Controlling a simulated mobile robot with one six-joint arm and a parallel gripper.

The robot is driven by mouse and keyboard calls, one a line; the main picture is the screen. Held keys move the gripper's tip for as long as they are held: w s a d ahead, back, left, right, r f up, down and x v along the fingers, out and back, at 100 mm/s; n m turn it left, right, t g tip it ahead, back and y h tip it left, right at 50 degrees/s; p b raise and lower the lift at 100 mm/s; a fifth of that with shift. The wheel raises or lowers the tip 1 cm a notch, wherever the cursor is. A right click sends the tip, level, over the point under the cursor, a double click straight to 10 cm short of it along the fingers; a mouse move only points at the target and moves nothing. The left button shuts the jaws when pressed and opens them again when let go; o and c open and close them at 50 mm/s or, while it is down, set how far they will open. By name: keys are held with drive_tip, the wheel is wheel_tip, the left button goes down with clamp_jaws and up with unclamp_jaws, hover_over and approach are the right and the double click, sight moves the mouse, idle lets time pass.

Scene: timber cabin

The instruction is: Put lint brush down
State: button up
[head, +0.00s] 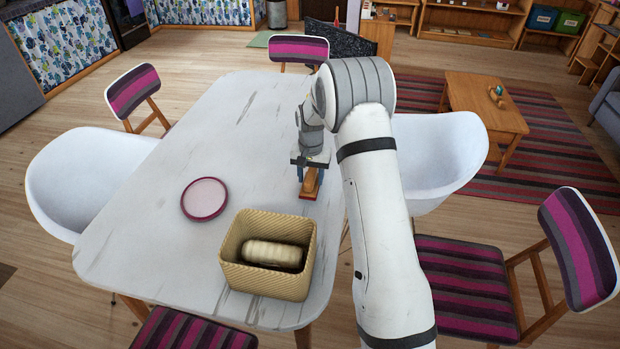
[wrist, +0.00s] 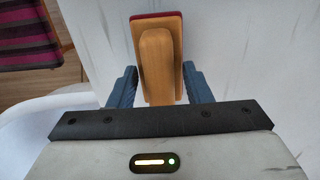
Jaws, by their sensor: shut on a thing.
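The lint brush (head: 310,183) has a wooden body and a dark red edge. It is at the right side of the white table (head: 250,120), under my gripper (head: 312,168). In the wrist view the lint brush (wrist: 160,55) points away from me, with its wooden handle between the blue fingers of my gripper (wrist: 160,88). The gripper is shut on the handle. The brush is over the tabletop, close to its right edge. I cannot tell whether it touches the surface.
A woven basket (head: 237,272) holding a pale rolled item (head: 272,254) stands at the near end of the table. A pink round dish (head: 204,199) lies left of it. White chairs (head: 85,180) and striped chairs (head: 465,285) surround the table. The tabletop's far half is largely clear.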

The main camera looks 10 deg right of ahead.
drive_tip(key=shift+f, duration=0.95)
drive_tip(key=o, duration=1)
drive_tip(key=shift+r, duration=0.15)
